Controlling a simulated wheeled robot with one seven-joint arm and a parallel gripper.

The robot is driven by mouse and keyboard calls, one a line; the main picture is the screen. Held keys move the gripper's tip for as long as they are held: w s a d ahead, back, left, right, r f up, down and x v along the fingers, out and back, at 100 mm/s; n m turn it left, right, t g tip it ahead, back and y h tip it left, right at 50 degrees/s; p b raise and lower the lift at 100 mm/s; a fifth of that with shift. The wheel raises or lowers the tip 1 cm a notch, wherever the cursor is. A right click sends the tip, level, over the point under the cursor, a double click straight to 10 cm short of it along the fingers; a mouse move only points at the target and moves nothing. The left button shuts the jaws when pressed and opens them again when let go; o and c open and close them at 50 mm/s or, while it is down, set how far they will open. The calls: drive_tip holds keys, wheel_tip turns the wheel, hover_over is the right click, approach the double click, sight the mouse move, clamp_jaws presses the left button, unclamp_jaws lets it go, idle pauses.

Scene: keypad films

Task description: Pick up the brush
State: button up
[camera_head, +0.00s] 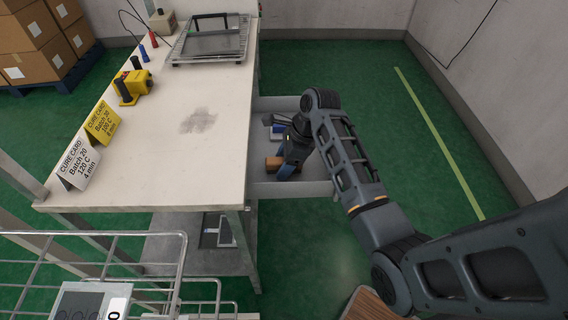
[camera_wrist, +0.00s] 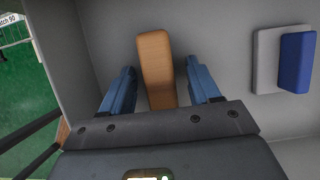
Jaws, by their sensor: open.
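The brush, seen as a plain brown wooden piece (camera_wrist: 154,50), lies in the open grey drawer; its bristles do not show. In the head view its brown end (camera_head: 273,162) shows beside my gripper (camera_head: 286,172). My gripper (camera_wrist: 159,68) is open, with one blue finger on each side of the brush and a visible gap on both sides. The near end of the brush is hidden behind the gripper body in the wrist view. I cannot tell how far the fingers reach down beside it.
A grey and blue block (camera_wrist: 284,62) lies to the right in the drawer. The drawer (camera_head: 290,189) has raised walls and sticks out from the bench (camera_head: 165,165). Cards, a yellow tool (camera_head: 135,85) and a framed screen (camera_head: 210,38) stand on the bench. A wire cart is near.

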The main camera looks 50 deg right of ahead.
sight(281, 158)
drive_tip(key=shift+f, duration=0.1)
drive_tip(key=shift+c, duration=0.6)
drive_tip(key=c, duration=0.9)
drive_tip(key=shift+c, duration=0.2)
drive_tip(key=shift+r, duration=0.4)
drive_tip(key=v, duration=0.2)
drive_tip(key=w+v, duration=0.1)
drive_tip(key=v, duration=0.1)
drive_tip(key=shift+s+d+r, duration=0.1)
drive_tip(key=shift+r, duration=0.2)
drive_tip(key=s+d+r+p, duration=0.1)
drive_tip(key=s+d+r, duration=0.3)
drive_tip(key=d, duration=0.5)
drive_tip(key=shift+v, duration=1.25)
